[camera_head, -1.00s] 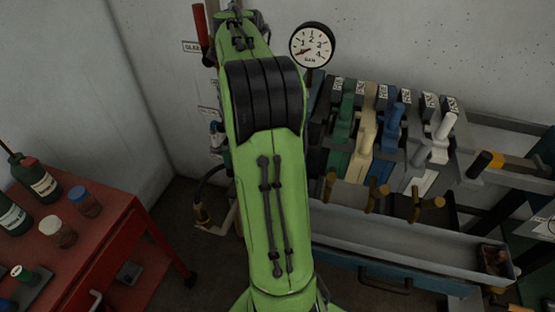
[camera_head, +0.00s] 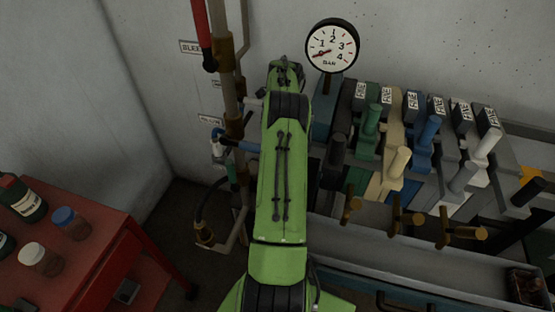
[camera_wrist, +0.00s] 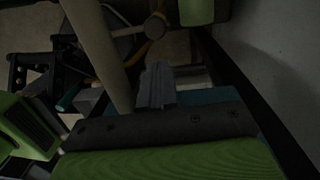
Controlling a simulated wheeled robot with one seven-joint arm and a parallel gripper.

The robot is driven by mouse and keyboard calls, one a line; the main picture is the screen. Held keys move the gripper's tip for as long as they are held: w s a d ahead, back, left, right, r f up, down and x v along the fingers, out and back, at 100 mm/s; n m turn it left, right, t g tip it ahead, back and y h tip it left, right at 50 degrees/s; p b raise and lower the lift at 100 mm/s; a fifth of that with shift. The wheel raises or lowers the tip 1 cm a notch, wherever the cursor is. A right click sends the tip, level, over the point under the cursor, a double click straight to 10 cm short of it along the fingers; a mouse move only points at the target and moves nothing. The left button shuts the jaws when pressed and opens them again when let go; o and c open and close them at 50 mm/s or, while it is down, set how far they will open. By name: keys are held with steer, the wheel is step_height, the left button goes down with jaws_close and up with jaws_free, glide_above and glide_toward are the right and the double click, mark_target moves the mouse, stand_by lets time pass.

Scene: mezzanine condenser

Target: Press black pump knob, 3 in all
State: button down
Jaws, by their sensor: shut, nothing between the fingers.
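The black pump knob (camera_head: 338,149) stands at the left end of the row of pumps in the head view, just right of my green arm. The arm hides part of the pump body. The pressure gauge (camera_head: 332,46) above it has its needle near the low end of the scale. In the head view my gripper is hidden behind the arm. In the wrist view my gripper (camera_wrist: 157,85) shows as grey fingers close together with nothing between them. I cannot make out the black knob in that dark view.
Green (camera_head: 371,125), cream (camera_head: 396,162), blue (camera_head: 427,138) and pale (camera_head: 468,172) pump handles stand close to the right. Brass valve handles (camera_head: 397,215) stick out in front. A vertical pipe (camera_head: 224,60) rises left of the arm. A red cart (camera_head: 85,270) with bottles stands at lower left.

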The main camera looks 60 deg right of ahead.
steer(key=f, duration=0.4)
steer(key=f+b, duration=0.1)
steer(key=f, duration=0.9)
steer(key=shift+w+a+f, duration=0.15)
steer(key=shift+w+a, duration=0.2)
